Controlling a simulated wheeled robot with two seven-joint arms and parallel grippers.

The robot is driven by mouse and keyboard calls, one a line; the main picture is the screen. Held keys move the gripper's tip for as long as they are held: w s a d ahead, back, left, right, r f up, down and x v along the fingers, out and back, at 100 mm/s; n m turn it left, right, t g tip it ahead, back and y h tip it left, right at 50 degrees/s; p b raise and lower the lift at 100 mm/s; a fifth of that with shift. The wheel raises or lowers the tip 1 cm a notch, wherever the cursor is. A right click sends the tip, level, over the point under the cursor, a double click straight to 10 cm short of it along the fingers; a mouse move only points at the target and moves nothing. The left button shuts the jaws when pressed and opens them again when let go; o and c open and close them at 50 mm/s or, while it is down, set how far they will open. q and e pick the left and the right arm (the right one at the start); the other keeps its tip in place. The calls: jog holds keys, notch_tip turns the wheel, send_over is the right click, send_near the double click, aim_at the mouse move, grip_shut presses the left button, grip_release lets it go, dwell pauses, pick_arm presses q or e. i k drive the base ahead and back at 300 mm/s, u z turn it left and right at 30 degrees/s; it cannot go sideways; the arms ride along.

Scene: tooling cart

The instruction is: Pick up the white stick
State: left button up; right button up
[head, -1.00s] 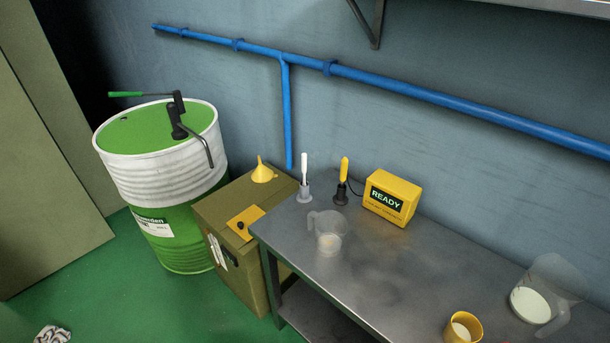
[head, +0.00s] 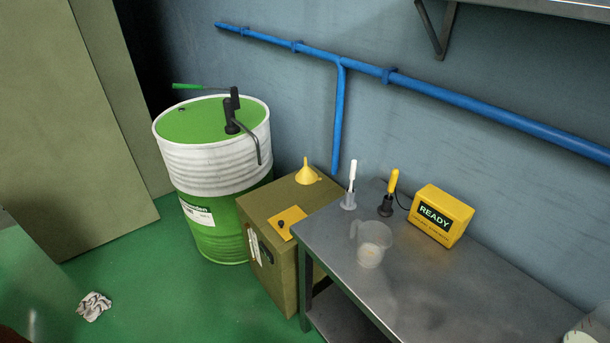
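The white stick (head: 352,174) stands nearly upright in a small grey holder (head: 348,201) on the metal table, near its back left corner. A yellow-handled stick (head: 392,181) stands in a dark holder just to its right. Neither of my grippers shows in the head view.
A clear jug (head: 371,244) stands in front of the white stick on the metal table (head: 430,290). A yellow READY box (head: 440,215) is to the right. A box with a yellow funnel (head: 307,172) and a green-white drum (head: 215,150) stand left. A crumpled cloth (head: 94,306) lies on the floor.

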aim_at(353, 162)
jog(key=u, duration=0.1)
jog(key=k, duration=1.05)
jog(key=z, duration=1.4)
jog(key=i, duration=0.5)
